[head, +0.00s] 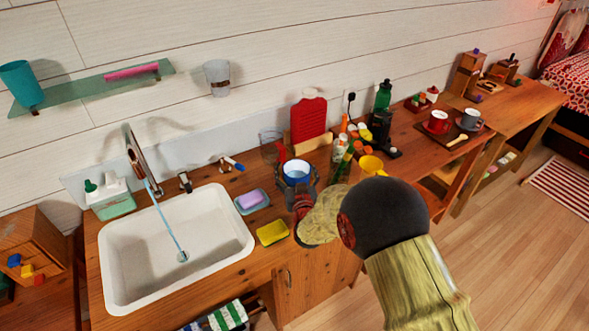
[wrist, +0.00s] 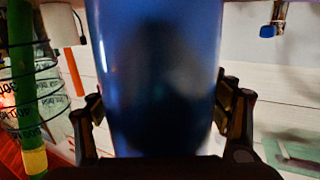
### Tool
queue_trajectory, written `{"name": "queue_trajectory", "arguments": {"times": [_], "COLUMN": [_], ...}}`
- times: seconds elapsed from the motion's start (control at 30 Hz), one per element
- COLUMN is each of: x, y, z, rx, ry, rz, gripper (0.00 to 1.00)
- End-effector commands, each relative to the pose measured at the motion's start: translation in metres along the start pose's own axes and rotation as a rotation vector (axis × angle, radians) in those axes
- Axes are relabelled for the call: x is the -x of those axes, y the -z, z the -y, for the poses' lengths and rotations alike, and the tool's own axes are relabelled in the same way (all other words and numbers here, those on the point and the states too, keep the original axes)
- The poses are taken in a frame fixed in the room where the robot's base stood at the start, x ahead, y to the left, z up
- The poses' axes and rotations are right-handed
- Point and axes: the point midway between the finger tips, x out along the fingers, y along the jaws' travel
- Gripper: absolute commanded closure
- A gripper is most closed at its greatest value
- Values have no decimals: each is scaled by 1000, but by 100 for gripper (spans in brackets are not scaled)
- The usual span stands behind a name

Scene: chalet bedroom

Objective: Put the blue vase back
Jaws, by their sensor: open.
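The blue vase (head: 296,174) stands on the wooden counter behind the sink's right side, its pale open top showing. In the wrist view the blue vase (wrist: 155,70) fills the middle of the picture, close to the camera. My gripper (head: 299,186) reaches it from the front, with its fingers low around the vase. In the wrist view my gripper (wrist: 163,115) is open, one finger at each side of the vase. I cannot tell whether either finger touches it. The vase's lower part is hidden by my gripper in the head view.
A red board (head: 308,120) and a clear glass (head: 271,146) stand close behind the vase. Bottles (head: 340,148) and a yellow cup (head: 370,166) crowd the right. A yellow sponge (head: 272,232) and soap dish (head: 251,201) lie left, beside the sink (head: 240,240). A glass shelf (head: 95,88) holds a teal cup (head: 20,82).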

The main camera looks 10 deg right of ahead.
Motion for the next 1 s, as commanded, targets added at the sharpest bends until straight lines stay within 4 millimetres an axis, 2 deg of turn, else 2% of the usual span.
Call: {"name": "queue_trajectory", "arguments": {"times": [0.43,0.57,0.8,1.0], "x": [3,24,75,106], "y": [4,4,5,4], "z": [0,0,1,1], "rx": [0,0,0,0], "ry": [0,0,2,1], "rz": [1,1,0,1], "gripper": [21,21,21,21]}}
